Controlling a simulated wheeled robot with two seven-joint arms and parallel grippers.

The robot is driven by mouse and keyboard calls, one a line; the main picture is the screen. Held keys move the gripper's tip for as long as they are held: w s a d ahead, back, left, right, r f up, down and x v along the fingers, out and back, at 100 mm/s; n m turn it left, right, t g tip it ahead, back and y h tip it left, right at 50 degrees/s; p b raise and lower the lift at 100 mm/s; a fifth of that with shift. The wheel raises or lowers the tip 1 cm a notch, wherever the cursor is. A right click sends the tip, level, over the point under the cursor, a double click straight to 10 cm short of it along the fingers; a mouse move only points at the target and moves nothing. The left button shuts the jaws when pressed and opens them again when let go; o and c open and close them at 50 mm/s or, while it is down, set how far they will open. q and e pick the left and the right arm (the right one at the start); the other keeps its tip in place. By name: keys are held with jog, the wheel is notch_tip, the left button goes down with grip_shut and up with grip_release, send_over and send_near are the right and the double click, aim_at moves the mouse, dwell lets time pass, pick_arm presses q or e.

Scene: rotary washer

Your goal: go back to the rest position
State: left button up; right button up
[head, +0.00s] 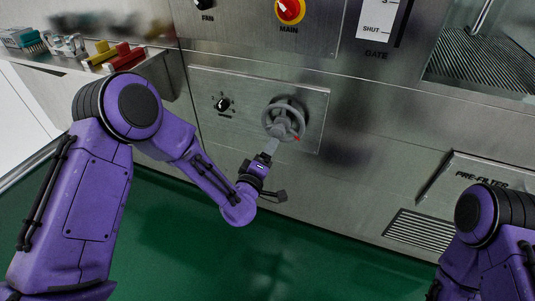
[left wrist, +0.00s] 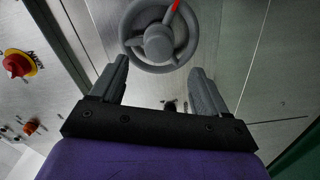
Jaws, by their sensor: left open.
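My left gripper (head: 268,150) is in front of the washer's steel panel, just below a grey handwheel (head: 284,119) with a red mark on its rim. In the left wrist view the gripper (left wrist: 160,85) is open, with nothing between its fingers. The handwheel (left wrist: 159,35) shows beyond the fingertips there, and looks apart from them.
A small black knob (head: 222,104) is left of the wheel. A red and yellow MAIN switch (head: 290,9) is above. A shelf (head: 150,62) at the upper left holds coloured blocks and brushes. A vent grille (head: 421,231) is at the lower right. The green floor (head: 310,250) looks clear.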

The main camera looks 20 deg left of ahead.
pick_arm(q)
jog(key=s+a+f+m+g+y, duration=0.15)
jog(key=s+a+f+g, duration=0.25)
jog(key=s+f, duration=0.45)
jog(key=s+a+f+m+g+y, duration=0.1)
jog(key=s+a+f+m+g, duration=0.25)
jog(key=s+f, duration=0.5)
jog(key=s+a+f+m+g+y, duration=0.15)
jog(key=s+a+f+g, duration=0.25)
jog(key=s, duration=0.7)
jog(key=s+a+f+g+y, duration=0.2)
jog(key=s+a+f+g, duration=0.2)
jog(key=s, duration=0.7)
notch_tip(320, 180, up, 12)
jog(key=w+p, duration=0.1)
jog(key=p, duration=1.1)
jog(key=shift+w+t, duration=0.15)
jog(key=shift+t, duration=0.3)
jog(key=shift+n, duration=0.25)
